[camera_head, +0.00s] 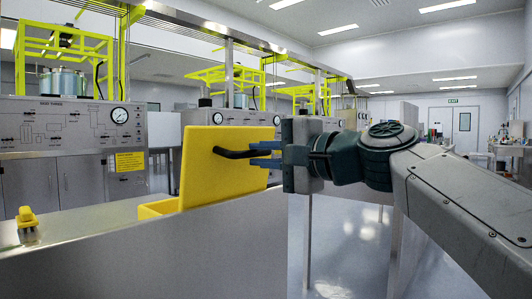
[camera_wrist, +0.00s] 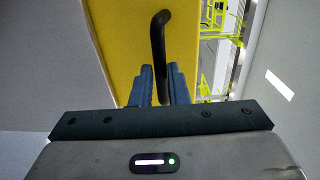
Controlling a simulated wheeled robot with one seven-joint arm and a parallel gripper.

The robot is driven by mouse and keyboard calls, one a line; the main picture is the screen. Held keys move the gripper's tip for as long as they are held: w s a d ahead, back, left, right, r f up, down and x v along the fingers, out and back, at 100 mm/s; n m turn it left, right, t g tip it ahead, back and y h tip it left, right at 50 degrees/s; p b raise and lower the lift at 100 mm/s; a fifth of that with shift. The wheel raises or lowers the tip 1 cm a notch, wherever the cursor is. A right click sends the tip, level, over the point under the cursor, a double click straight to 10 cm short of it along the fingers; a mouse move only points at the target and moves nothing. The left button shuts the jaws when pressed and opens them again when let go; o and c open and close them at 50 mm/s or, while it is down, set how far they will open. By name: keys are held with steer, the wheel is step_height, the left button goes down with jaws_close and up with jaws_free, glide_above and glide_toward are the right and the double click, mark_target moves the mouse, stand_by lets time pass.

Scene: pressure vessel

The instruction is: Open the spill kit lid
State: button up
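The spill kit's yellow lid (camera_head: 205,180) stands raised, close to upright, above the yellow edge of the box (camera_head: 157,208) in the head view. Most of the box is hidden behind a grey panel. A bent black handle (camera_head: 229,153) sticks out from the lid towards my gripper (camera_head: 265,154). In the wrist view the lid (camera_wrist: 125,40) fills the middle, and the handle (camera_wrist: 157,40) runs down between the two blue fingers of my gripper (camera_wrist: 159,85). The fingers are closed around the handle, one on each side.
A steel counter (camera_head: 90,225) with a small yellow fixture (camera_head: 27,222) lies at the left. Grey control cabinets with gauges (camera_head: 75,140) and yellow frames (camera_head: 65,45) stand behind. Open floor (camera_head: 350,235) shows beneath my arm.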

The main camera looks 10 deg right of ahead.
steer(key=o, duration=0.3)
steer(key=shift+w+a+f, duration=0.4)
steer(key=shift+a+f, duration=0.05)
steer(key=shift+f, duration=0.2)
steer(key=shift+o, duration=0.2)
steer(key=shift+d+r, duration=0.1)
steer(key=shift+r, duration=0.05)
steer(key=shift+d+r, duration=0.1)
steer(key=shift+s+r, duration=0.1)
